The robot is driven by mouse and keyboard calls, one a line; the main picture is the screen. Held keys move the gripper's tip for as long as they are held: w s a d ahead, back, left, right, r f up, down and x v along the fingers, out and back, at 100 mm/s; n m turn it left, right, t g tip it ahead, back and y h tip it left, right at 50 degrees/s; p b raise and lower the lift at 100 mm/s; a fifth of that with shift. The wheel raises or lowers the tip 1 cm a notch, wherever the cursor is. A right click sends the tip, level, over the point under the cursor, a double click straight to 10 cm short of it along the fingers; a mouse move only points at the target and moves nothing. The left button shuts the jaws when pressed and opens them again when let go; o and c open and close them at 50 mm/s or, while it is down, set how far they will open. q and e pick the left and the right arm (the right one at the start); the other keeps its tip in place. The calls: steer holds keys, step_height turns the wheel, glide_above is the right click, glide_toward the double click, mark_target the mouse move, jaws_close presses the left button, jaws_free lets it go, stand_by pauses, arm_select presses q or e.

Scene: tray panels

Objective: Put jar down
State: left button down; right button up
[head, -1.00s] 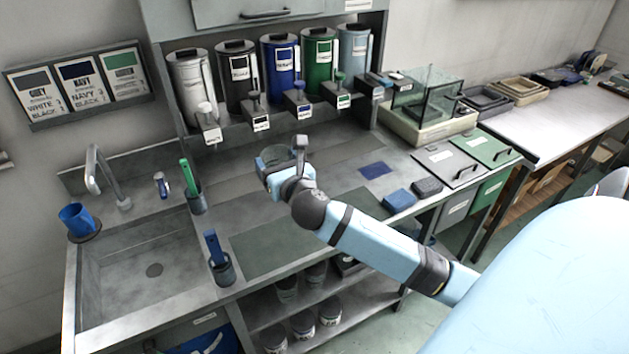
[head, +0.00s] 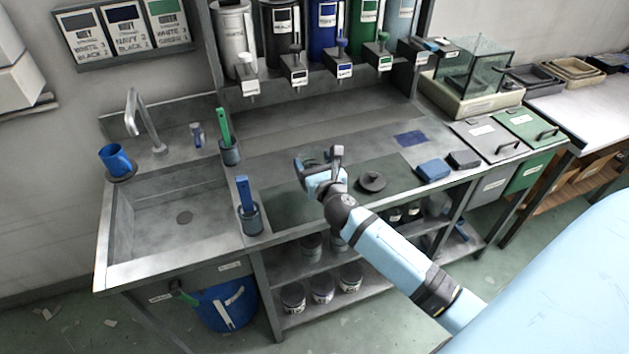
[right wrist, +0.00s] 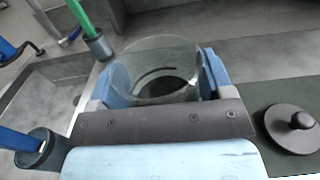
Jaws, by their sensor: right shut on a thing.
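My right gripper (head: 318,161) is shut on a clear glass jar (right wrist: 155,62), its blue fingers on either side of it in the right wrist view. The jar is open at the top and appears empty. In the head view the gripper mostly hides it. The jar is low over the dark green mat (head: 290,205) on the counter; I cannot tell whether its base touches. A dark round lid with a knob (head: 372,181) lies on the mat to the right of the gripper, and also shows in the right wrist view (right wrist: 290,130). My left gripper is not in view.
To the left are a sink (head: 150,235), a holder with a blue-handled tool (head: 250,218) and one with a green-handled tool (head: 229,152). Blue and dark blocks (head: 433,170) lie to the right. Dispensers (head: 322,30) hang behind.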

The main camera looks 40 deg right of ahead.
step_height(320, 180, down, 5)
steer(key=shift+r+b, duration=0.1)
steer(key=shift+b, duration=0.85)
steer(key=shift+f, duration=0.25)
steer(key=o, duration=1.3)
steer(key=shift+r, duration=0.1)
